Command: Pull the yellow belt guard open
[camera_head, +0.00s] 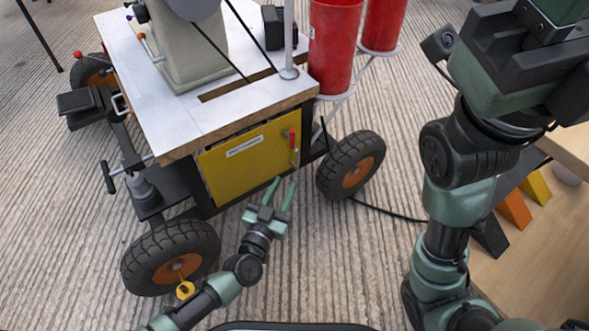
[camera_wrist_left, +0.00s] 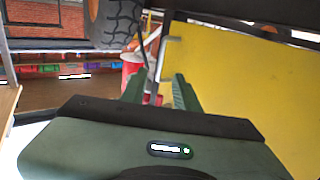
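The yellow belt guard (camera_head: 240,168) is a flat panel on the front side of a wheeled machine, and it looks shut. A small upright handle with a red top (camera_head: 293,140) sits near its right edge. My left gripper (camera_head: 285,182) is open and empty, fingers pointing up, just below the handle and apart from it. In the left wrist view the guard (camera_wrist_left: 245,80) fills the right side, with a grey bracket-like handle (camera_wrist_left: 165,58) at its left edge, beyond my open fingers (camera_wrist_left: 158,90). My right arm shows at the right, but its fingers do not.
Black tyres with orange hubs (camera_head: 170,258) (camera_head: 351,165) stand on either side of the guard. Red cylinders (camera_head: 334,45) stand above right. A black cable (camera_head: 385,212) lies on the ribbed floor. A wooden table (camera_head: 540,255) is at the right.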

